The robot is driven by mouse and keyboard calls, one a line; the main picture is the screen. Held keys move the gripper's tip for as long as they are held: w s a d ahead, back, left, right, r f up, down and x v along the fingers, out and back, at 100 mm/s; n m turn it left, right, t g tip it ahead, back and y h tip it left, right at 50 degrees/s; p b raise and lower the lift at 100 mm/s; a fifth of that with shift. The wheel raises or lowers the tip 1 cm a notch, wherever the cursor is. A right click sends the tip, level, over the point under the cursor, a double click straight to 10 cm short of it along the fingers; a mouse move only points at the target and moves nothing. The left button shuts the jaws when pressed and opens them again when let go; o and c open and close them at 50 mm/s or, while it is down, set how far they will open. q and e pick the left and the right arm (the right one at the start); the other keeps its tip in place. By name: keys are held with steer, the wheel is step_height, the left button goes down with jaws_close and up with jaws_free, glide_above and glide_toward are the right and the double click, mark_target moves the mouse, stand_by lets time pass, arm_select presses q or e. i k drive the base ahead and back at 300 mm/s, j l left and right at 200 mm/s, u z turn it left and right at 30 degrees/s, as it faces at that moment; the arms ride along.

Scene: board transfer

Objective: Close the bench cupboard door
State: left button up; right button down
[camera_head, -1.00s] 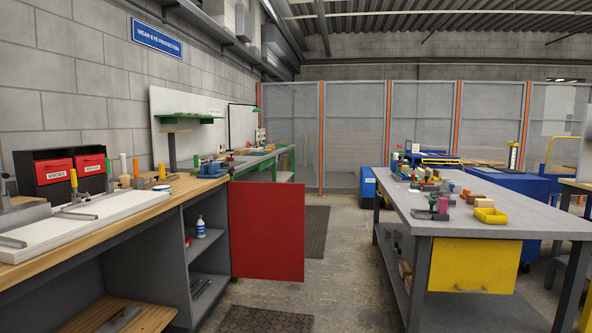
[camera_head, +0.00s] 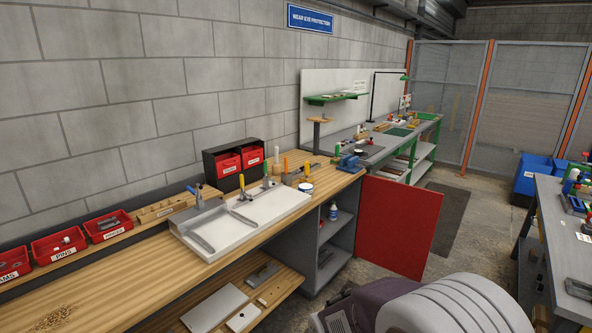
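The red cupboard door (camera_head: 397,227) stands wide open at the right end of the wooden bench (camera_head: 130,275), swung out over the floor. The open cupboard (camera_head: 341,238) beside it shows shelves with a small white and blue bottle (camera_head: 333,211) inside. Neither of my grippers is in view.
A white board (camera_head: 243,221) with clamps lies on the bench top. Red bins (camera_head: 59,244) line the wall side. A grey worktable (camera_head: 568,240) stands at the right, with a dark mat (camera_head: 446,213) on the floor between. A grey and white rounded shape, perhaps mine, covers the lower middle.

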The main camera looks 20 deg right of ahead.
mark_target(397, 222)
steer(key=i+l, duration=0.3)
steer(key=l, duration=0.4)
steer(key=i+l+z, duration=0.1)
steer(key=i+l, duration=0.25)
steer(key=l, duration=0.3)
steer(key=i+l, duration=0.35)
steer(key=l, duration=0.3)
steer(key=i+l, duration=0.35)
steer(key=l, duration=0.3)
steer(key=i+l+z, duration=0.1)
steer(key=i+l, duration=0.25)
steer(key=l, duration=0.3)
steer(key=i+l, duration=0.35)
steer(key=l, duration=0.3)
steer(key=i+l+z, duration=0.1)
steer(key=i+l, duration=0.25)
steer(key=l, duration=0.25)
steer(key=i+l, duration=0.4)
steer(key=l, duration=0.2)
